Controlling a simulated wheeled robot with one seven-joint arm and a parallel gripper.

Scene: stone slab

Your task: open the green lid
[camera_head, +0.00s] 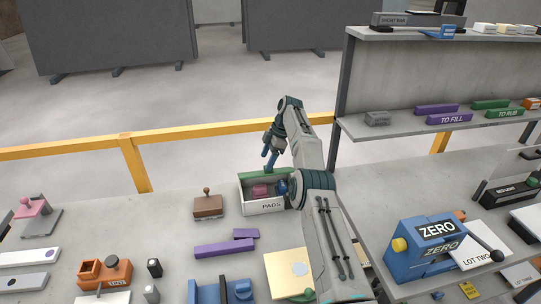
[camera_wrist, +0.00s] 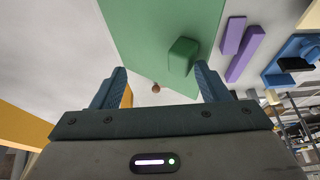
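The green lid (camera_head: 268,169) shows as a narrow green strip along the back edge of the white box (camera_head: 265,207) marked PADS. The box's inside shows in front of it, with a pink thing (camera_head: 260,190) and a blue thing (camera_head: 283,187), so the lid stands raised. In the wrist view the lid (camera_wrist: 150,30) is a large green panel with a green block handle (camera_wrist: 183,56). My gripper (camera_wrist: 158,82) is open, its two fingers wide apart with nothing between them. The handle lies ahead, near the right finger; I cannot tell whether they touch. In the head view my gripper (camera_head: 268,153) is just behind the lid.
A brown stamp (camera_head: 207,204) stands left of the box. Purple blocks (camera_head: 226,247) lie in front. A blue ZERO device (camera_head: 430,250) stands right of my arm. A yellow rail (camera_head: 190,133) runs behind the slab, and a shelf (camera_head: 440,125) stands at right.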

